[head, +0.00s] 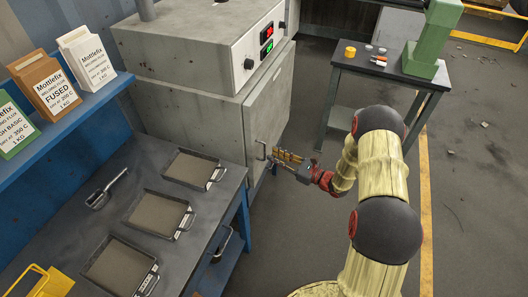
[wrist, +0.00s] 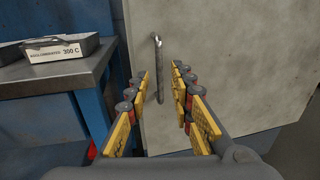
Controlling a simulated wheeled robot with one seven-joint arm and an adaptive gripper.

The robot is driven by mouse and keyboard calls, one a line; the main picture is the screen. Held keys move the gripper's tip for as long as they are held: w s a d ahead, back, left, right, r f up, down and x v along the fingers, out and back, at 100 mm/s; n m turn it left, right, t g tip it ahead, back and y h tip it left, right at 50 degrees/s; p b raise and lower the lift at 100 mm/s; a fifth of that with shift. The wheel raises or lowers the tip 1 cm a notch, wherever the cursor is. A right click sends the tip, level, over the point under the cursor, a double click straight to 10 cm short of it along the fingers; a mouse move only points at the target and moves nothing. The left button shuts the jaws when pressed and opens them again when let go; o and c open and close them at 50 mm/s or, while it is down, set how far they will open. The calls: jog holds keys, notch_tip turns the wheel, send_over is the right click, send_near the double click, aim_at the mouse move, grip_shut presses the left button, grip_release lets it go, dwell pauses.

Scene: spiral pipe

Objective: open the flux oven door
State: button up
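The flux oven (head: 190,50) is a grey metal cabinet with a white control panel. Its door (head: 269,105) faces right and looks shut. The door handle (head: 261,150) is a small vertical metal bar near the door's lower left edge. My gripper (head: 277,156) is right beside the handle in the head view. In the wrist view the handle (wrist: 158,70) stands upright between and ahead of the two yellow-padded fingers of my gripper (wrist: 163,85). The fingers are apart, and I see nothing gripped. I cannot tell whether the fingertips reach past the bar.
A blue workbench (head: 75,205) with several trays (head: 155,213) stands left of the oven; its edge is close to my gripper. A dark side table (head: 385,70) with a green machine (head: 430,45) stands at the right. Floor between is clear.

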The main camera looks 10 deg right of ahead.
aim_at(265, 158)
jog(key=shift+b+x, duration=0.5)
jog(key=shift+x, duration=2.25)
jog(key=shift+c, duration=1.4)
grip_shut()
